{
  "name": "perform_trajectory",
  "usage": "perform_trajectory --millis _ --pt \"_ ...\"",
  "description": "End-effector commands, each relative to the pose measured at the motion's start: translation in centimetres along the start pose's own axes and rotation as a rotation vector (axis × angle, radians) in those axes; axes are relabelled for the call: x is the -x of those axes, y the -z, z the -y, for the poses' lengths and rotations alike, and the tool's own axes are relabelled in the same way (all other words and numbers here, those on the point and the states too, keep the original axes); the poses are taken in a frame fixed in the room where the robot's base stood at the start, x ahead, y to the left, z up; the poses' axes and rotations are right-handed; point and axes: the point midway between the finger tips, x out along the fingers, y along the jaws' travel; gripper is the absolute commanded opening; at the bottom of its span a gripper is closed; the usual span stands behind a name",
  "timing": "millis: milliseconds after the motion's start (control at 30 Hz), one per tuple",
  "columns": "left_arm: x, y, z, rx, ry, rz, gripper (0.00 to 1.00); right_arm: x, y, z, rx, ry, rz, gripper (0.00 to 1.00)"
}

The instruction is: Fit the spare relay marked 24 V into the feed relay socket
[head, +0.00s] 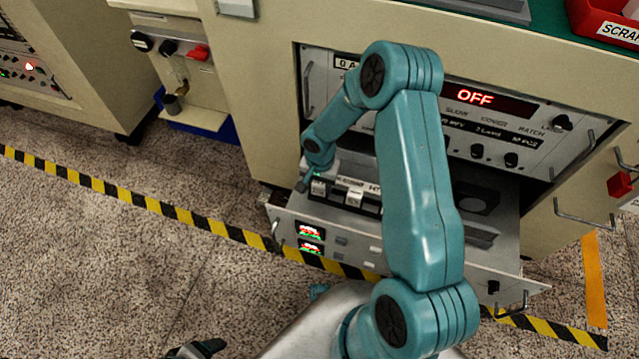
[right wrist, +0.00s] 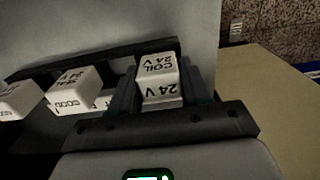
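A white relay marked COIL 24 V (right wrist: 158,80) stands between the dark fingers of my right gripper (right wrist: 160,92) in the right wrist view. Both fingers sit close against its sides, and its lower part is hidden. In the head view my right gripper (head: 305,184) is low over the left end of the pulled-out drawer (head: 478,262). More white relays (right wrist: 74,90) lie left of it in the wrist view; one white relay (head: 354,196) shows in the head view. I cannot read which socket is the feed one. My left gripper (head: 198,348) shows only partly at the bottom edge.
The panel above the drawer has a red display reading OFF (head: 474,97), and knobs. My right arm hides part of the drawer. A red scrap bin (head: 606,22) sits on the bench top. Yellow-black tape (head: 130,197) crosses the open floor at left.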

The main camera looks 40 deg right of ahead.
Motion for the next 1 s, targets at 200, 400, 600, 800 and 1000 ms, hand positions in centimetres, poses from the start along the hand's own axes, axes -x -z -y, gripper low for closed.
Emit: perform_trajectory --millis 200,400,600,800,1000 --pt "0.0 0.0 0.0 0.0 0.0 0.0 0.72 0.0 0.0 0.0 0.0 0.0 0.0 0.72" --pt "0.3 0.0 -0.1 0.0 0.0 0.0 0.72 0.3 0.0 0.0 0.0 0.0 0.0 0.72" --pt "1.4 0.0 -0.5 0.0 0.0 0.0 0.72 3.6 0.1 0.1 0.0 0.003 -0.004 0.72" --pt "2.5 -0.1 -0.9 0.0 0.0 0.0 0.72 8.3 0.1 0.1 0.0 0.003 -0.003 0.72" --pt "3.1 -0.1 -1.1 0.0 0.0 0.0 0.72 11.4 0.0 0.0 0.0 0.001 -0.002 0.72"
